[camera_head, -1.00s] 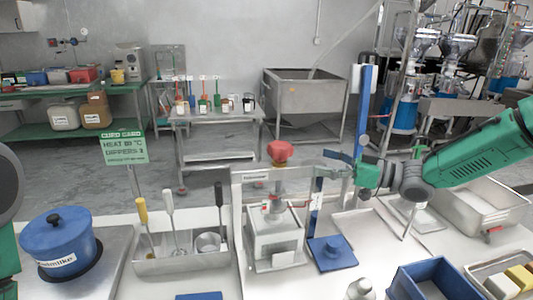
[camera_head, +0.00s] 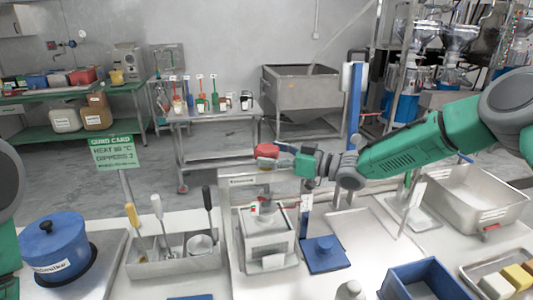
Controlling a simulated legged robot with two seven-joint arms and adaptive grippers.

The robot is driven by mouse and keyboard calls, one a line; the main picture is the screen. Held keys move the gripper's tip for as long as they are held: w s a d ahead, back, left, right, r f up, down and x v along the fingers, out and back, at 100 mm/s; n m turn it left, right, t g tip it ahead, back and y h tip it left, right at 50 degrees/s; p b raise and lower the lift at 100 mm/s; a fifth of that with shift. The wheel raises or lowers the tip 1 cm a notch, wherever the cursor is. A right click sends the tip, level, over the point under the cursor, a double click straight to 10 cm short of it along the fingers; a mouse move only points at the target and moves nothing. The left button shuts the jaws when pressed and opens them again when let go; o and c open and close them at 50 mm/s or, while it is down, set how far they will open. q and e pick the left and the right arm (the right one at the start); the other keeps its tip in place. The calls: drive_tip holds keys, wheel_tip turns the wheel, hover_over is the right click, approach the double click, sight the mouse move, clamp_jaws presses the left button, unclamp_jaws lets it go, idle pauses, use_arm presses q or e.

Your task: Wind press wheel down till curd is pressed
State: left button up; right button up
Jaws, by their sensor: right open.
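The red press wheel (camera_head: 267,152) tops the press above the white, box-shaped press body (camera_head: 266,238) at the middle of the bench. My right gripper (camera_head: 277,155) comes in from the right and is open at the wheel. Its fingers overlap the wheel's right and lower part, and I cannot tell whether they touch it. The curd is not visible inside the press. At the left edge only part of my left arm shows; its gripper is out of view.
A blue pot (camera_head: 58,249) stands at left, beside a utensil tray (camera_head: 168,263). A green card sign (camera_head: 113,152) stands behind. Right of the press are a blue plate (camera_head: 325,260) with a blue post, a blue bin (camera_head: 425,283) and a steel basin (camera_head: 480,203).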

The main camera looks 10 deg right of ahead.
drive_tip(key=shift+s+d, duration=0.15)
drive_tip(key=shift+d, duration=0.8)
drive_tip(key=c, duration=0.7)
drive_tip(key=shift+s+a+r, duration=0.1)
drive_tip(key=shift+a+r, duration=0.1)
drive_tip(key=shift+a, duration=0.15)
drive_tip(key=c, duration=0.3)
drive_tip(key=a, duration=0.3)
drive_tip(key=shift+w+a+r, duration=0.1)
drive_tip(key=shift+w+a, duration=0.1)
drive_tip(key=shift+c, duration=0.9)
drive_tip(key=shift+w+a, duration=0.1)
drive_tip(key=shift+w, duration=0.1)
drive_tip(key=shift+d+f, duration=0.25)
drive_tip(key=shift+d, duration=0.2)
use_arm(q)
drive_tip(key=shift+w+a, duration=0.1)
drive_tip(key=shift+a, duration=0.1)
drive_tip(key=shift+a+f, duration=0.1)
use_arm(e)
drive_tip(key=shift+f, duration=0.1)
